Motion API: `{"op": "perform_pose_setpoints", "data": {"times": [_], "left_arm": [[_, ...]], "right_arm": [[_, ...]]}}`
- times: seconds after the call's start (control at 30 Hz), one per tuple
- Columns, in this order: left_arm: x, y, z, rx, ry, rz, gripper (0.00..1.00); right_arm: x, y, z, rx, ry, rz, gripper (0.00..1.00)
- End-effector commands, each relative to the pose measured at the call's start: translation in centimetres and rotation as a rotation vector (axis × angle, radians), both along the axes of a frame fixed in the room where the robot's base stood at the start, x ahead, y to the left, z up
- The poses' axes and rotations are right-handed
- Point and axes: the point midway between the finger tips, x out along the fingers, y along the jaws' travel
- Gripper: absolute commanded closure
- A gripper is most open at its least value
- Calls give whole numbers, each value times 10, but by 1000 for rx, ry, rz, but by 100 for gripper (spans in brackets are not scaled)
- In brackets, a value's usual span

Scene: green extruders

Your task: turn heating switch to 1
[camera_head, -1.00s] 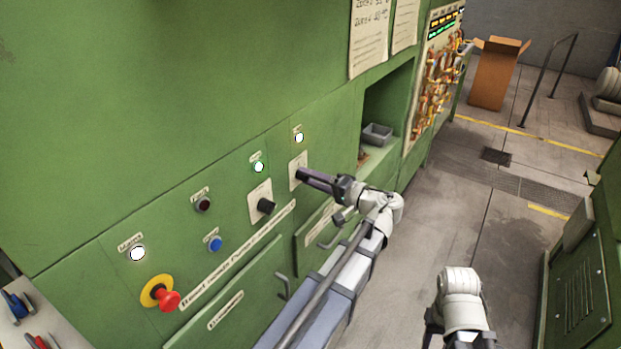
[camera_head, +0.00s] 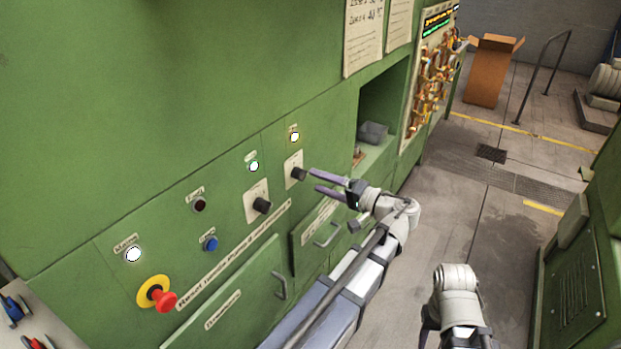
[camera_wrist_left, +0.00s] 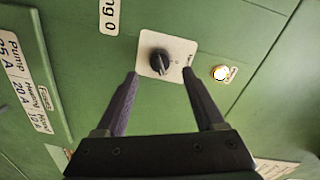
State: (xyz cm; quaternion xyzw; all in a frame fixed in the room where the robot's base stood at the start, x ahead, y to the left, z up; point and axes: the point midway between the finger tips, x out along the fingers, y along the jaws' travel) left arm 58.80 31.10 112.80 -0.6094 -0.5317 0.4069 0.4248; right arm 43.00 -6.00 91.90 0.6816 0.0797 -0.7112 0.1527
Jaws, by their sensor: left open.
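The heating switch seems to be the right-hand black rotary knob (camera_head: 298,174) on a white plate on the green panel. It also shows in the left wrist view (camera_wrist_left: 159,62), where the plate's small marks are too blurred to read. My left gripper (camera_head: 315,180) is open and empty, in front of this knob and a little to its right in the head view. In the left wrist view its fingertips (camera_wrist_left: 160,73) lie on either side of the knob, apart from it. My right arm shows at the bottom, but I cannot make out its gripper.
A second black knob (camera_head: 262,205) sits to the left. A red emergency button (camera_head: 164,300) sticks out at lower left. Drawer handles (camera_head: 280,286) protrude below.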

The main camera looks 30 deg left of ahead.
Motion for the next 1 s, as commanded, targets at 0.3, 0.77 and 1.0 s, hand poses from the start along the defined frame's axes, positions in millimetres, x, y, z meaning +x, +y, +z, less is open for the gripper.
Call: {"op": "perform_pose_setpoints", "data": {"times": [0.3, 0.77, 1.0], "left_arm": [[-3, -28, 1, 0, 0, 0, 29], [-3, -28, 1, -1, 1, 1, 29], [-23, -43, -48, -218, 98, -37, 29]], "right_arm": [[0, 0, 1, 0, 0, 0, 50], [0, 0, 1, 0, 0, 0, 50], [0, 0, 1, 0, 0, 0, 50]]}}
